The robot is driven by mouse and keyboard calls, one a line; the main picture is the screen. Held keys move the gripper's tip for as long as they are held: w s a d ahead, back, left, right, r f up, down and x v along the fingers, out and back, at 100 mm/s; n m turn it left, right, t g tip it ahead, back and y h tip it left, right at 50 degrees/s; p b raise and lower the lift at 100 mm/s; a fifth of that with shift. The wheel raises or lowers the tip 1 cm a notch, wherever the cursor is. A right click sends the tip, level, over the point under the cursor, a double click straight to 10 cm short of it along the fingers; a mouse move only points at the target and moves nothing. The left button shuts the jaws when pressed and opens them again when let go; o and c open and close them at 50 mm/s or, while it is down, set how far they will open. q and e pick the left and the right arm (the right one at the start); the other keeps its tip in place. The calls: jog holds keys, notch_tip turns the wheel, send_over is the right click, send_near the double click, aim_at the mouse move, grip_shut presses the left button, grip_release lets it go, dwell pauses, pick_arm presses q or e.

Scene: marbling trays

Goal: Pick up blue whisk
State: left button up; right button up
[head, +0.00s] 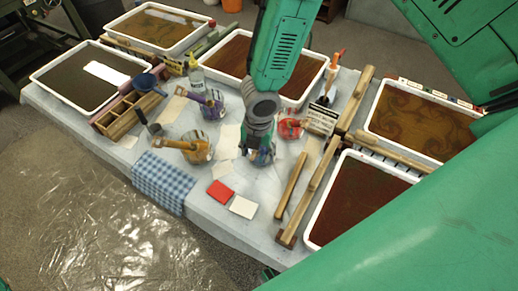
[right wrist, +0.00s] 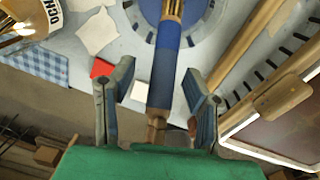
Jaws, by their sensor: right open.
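The blue whisk (right wrist: 164,72) shows in the right wrist view as a long blue handle with a wooden end pointing toward my palm. Its far end goes into a round jar (right wrist: 142,24) at the top of that view. My right gripper (right wrist: 159,68) is open, with one finger on each side of the handle and visible gaps between. In the head view my right gripper (head: 259,135) points down over the jar (head: 264,157) near the table's middle and hides most of the whisk. My left gripper is not in view.
Jars with orange (head: 197,150), purple (head: 213,110) and red (head: 291,130) tools stand close around. Wooden rods (head: 291,187) lie to the right, beside a red-brown tray (head: 313,238). A red card (head: 220,191), a white card (head: 243,207) and a checked cloth (head: 162,182) lie near the front edge.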

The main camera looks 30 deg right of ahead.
jog(key=shift+a, duration=0.1)
jog(key=shift+r, duration=0.1)
grip_shut()
